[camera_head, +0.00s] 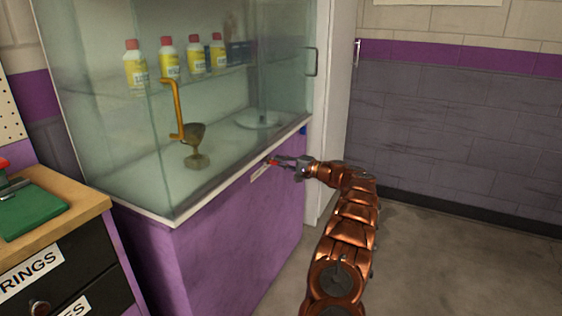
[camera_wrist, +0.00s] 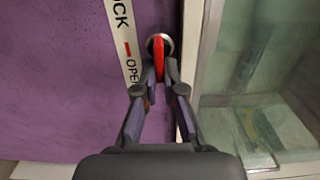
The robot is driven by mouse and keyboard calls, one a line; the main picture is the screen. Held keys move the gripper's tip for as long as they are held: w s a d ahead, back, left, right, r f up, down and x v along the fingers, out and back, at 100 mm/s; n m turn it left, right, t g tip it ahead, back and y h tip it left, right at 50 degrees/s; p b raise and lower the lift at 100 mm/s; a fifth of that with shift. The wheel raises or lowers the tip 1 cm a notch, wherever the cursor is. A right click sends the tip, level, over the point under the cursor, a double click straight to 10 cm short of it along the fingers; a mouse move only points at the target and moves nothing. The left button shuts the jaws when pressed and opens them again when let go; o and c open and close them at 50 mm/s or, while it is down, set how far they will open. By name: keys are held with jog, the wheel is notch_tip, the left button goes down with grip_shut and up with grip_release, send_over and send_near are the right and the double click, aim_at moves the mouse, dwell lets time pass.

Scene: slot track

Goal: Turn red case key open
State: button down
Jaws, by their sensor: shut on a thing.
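The red case key (camera_wrist: 158,56) sits in a round metal lock (camera_wrist: 150,42) on the purple case front in the wrist view. A white label (camera_wrist: 122,40) beside it shows a red mark and the letters "OPE" and "CK". The key lies roughly lengthwise along my view, close to the "OPE" end of the label. My gripper (camera_wrist: 160,75) is shut on the key, its fingertips covering part of it.
The glass case holds a trophy cup (camera_head: 195,150) and several yellow bottles (camera_head: 168,65). An orange handle (camera_head: 176,105) is on its glass. A wooden-topped drawer cabinet (camera_head: 75,205) stands at the left. The floor (camera_head: 450,270) to the right is clear.

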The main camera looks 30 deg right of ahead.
jog(key=c, duration=1.3)
grip_release()
jog(key=v, duration=1.2)
jog(key=shift+f, duration=0.1)
